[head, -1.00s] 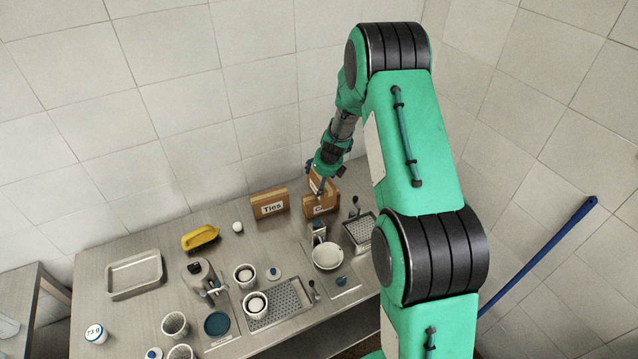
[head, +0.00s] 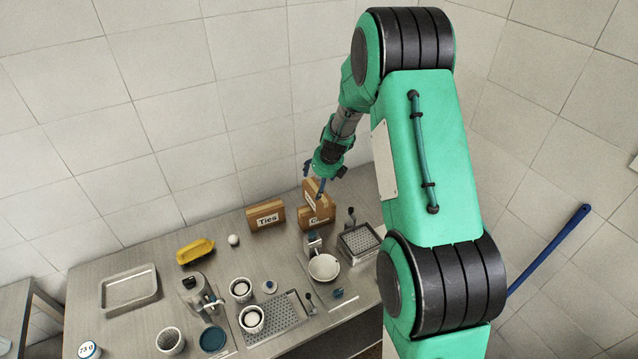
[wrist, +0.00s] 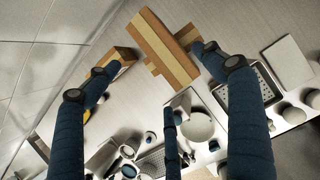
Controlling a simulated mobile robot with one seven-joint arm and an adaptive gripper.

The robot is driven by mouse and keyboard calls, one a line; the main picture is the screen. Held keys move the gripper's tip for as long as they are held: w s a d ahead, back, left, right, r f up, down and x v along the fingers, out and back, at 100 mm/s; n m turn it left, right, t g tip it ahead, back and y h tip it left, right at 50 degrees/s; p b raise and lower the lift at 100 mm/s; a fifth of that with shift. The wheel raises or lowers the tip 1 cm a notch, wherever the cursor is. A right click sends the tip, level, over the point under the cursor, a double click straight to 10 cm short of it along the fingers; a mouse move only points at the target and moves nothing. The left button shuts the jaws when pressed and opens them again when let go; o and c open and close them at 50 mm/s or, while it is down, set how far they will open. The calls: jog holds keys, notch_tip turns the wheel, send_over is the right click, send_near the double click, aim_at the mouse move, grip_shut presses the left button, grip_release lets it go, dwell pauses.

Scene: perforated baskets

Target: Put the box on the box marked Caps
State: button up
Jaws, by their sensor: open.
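A brown cardboard box (head: 311,190) stands on the box marked Caps (head: 318,218), whose label is partly hidden. In the wrist view the upper box (wrist: 163,45) has a pale tape stripe and lies crosswise over the Caps box (wrist: 187,36), whose ends show on both sides. My gripper (head: 313,180) is just above and around the upper box. In the wrist view its blue fingers (wrist: 154,68) are spread wide, with visible gaps to the box. It is open and holds nothing.
A box marked Ties (head: 265,216) stands close on the left, against the wall side. The tiled wall is close behind.

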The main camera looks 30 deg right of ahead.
dwell(0.3)
jog(key=s+a+r+n, duration=0.5)
jog(key=s+r+n, duration=0.1)
jog(key=r, duration=0.3)
jog(key=s+a+r+n, duration=0.5)
jog(key=r+n, duration=0.1)
jog(key=r, duration=0.3)
jog(key=s+a+r+n, duration=0.5)
jog(key=s+r, duration=0.1)
jog(key=r, duration=0.3)
jog(key=s+a+r+n, duration=0.2)
jog(key=s+n, duration=0.4)
jog(key=s, duration=0.3)
jog(key=s+a+r+n, duration=0.2)
jog(key=s+n, duration=0.4)
jog(key=s, duration=0.4)
jog(key=s+a+r+n+t, duration=0.1)
jog(key=s+a+r+n, duration=0.1)
jog(key=s+n, duration=0.5)
jog(key=shift+s+a+r, duration=0.4)
jog(key=shift+s+r, duration=0.25)
jog(key=shift+s, duration=0.6)
jog(key=shift+f, duration=0.1)
notch_tip(320, 180, down, 18)
jog(key=b, duration=1.8)
